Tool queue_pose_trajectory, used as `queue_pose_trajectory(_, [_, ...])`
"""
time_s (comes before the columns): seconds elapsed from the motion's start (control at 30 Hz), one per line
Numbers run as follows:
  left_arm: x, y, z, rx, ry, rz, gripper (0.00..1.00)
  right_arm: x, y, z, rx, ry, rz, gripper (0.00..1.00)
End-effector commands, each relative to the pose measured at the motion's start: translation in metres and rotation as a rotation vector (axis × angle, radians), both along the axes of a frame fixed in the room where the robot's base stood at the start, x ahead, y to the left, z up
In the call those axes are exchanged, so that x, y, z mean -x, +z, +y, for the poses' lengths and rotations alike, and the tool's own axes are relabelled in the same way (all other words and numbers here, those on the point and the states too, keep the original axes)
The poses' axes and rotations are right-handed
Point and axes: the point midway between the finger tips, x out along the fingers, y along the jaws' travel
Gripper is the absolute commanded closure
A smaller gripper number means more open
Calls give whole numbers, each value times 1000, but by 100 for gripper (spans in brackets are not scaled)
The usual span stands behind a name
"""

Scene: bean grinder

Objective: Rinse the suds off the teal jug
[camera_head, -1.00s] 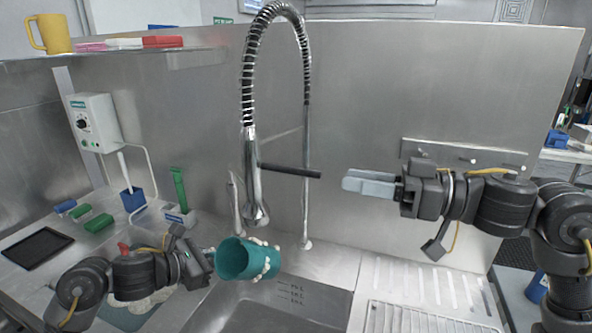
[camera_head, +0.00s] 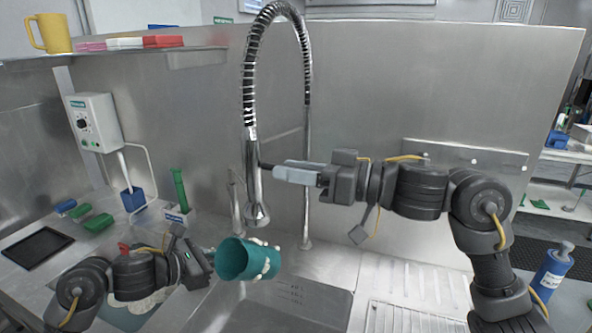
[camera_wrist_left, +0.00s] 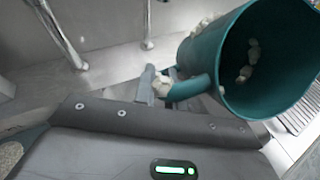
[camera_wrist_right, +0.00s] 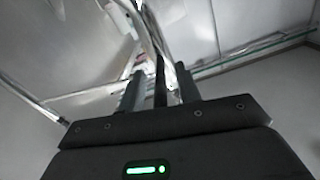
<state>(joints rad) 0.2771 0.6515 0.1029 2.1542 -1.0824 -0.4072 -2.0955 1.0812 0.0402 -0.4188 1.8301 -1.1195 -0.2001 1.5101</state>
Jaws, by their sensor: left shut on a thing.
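The teal jug (camera_head: 234,260) is tilted over the left part of the sink, its open mouth facing left in the head view. White suds cling to its outer right side and show inside it in the left wrist view (camera_wrist_left: 270,60). My left gripper (camera_wrist_left: 160,88) is shut on the jug's handle. The sprayer's head (camera_head: 257,213) hangs just above the jug. My right gripper (camera_head: 278,171) is beside the sprayer, its fingers open on either side of the dark lever (camera_wrist_right: 160,82), with gaps visible. No water shows.
The steel sink (camera_head: 285,300) lies below the jug, with a ribbed drainboard (camera_head: 425,285) to its right. The coiled hose (camera_head: 250,75) arches above. A steel backsplash (camera_head: 400,90) stands close behind. A blue bottle (camera_head: 550,268) is at far right.

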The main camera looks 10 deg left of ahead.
Motion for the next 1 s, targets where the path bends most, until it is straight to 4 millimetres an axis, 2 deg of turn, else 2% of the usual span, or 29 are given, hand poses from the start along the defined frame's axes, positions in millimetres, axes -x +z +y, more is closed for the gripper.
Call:
queue_pose_trajectory(0.03, [0,0,0,1,0,-1,100,0,0,0,0,0,0,68])
queue_pose_trajectory(0.2, [0,0,0,1,0,-1,100,0,0,0,0,0,0,90])
queue_pose_trajectory(0.3, [0,0,0,1,0,-1,100,0,0,0,0,0,0,100])
queue_pose_trajectory(0.57, [0,0,0,1,0,-1,100,0,-1,0,-3,0,1,100])
queue_pose_trajectory(0.8, [0,0,0,1,0,-1,100,0,-9,0,-122,1,-13,100])
queue_pose_trajectory(1.0, [0,0,0,1,0,-1,100,0,-9,0,-149,-1,-22,100])
